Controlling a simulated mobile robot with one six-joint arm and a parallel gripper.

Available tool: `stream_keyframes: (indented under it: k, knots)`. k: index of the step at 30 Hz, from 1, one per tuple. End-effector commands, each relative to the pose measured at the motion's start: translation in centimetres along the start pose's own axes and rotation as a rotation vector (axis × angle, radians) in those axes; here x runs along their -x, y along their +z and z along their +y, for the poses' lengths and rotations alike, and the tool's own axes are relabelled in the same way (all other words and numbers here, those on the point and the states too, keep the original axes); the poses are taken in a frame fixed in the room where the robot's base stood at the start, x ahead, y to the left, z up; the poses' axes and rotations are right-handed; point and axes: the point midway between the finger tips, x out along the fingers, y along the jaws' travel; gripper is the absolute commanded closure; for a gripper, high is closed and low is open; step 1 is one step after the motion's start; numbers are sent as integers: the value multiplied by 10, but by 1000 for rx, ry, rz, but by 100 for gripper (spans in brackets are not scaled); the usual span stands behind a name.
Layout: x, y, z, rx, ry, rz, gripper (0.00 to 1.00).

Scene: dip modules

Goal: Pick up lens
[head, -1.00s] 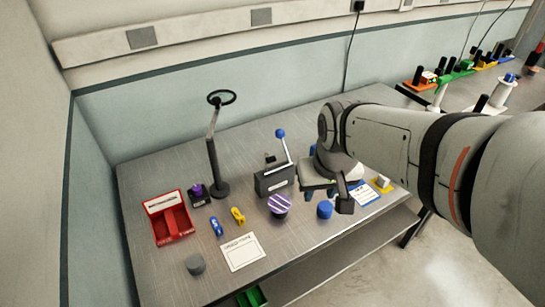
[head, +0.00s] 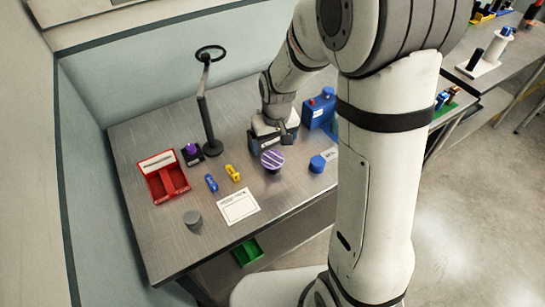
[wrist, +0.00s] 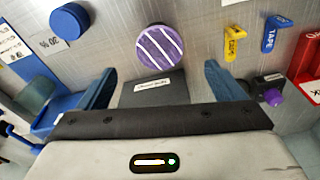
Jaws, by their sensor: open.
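No thing is clearly marked as a lens, so I cannot tell which one it is. A round purple disc with white stripes (head: 272,160) lies on the metal bench; it also shows in the wrist view (wrist: 160,47), beyond my fingertips. My gripper (wrist: 160,85) is open, with its two fingers spread and nothing held between them. A dark labelled box (wrist: 152,90) shows between the fingers, apparently below them. In the head view my gripper (head: 285,133) hangs over that box, partly hiding it. A stand with a dark ring on top (head: 211,53) rises behind and to the left.
A blue cylinder (head: 317,164) and a blue box with a red knob (head: 320,108) are to the right. Blue (head: 211,183) and yellow (head: 233,173) tape pieces, a red tray (head: 150,184), a grey cylinder (head: 193,218) and a white card (head: 238,206) lie left.

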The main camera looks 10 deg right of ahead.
Motion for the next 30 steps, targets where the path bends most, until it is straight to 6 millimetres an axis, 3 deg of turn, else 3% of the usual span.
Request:
stream_keyframes:
  k: [16,26,30]
  knots:
    - [-58,0,1,0,0,-3,11]
    - [-62,0,1,0,0,0,12]
    - [-62,0,1,0,0,0,24]
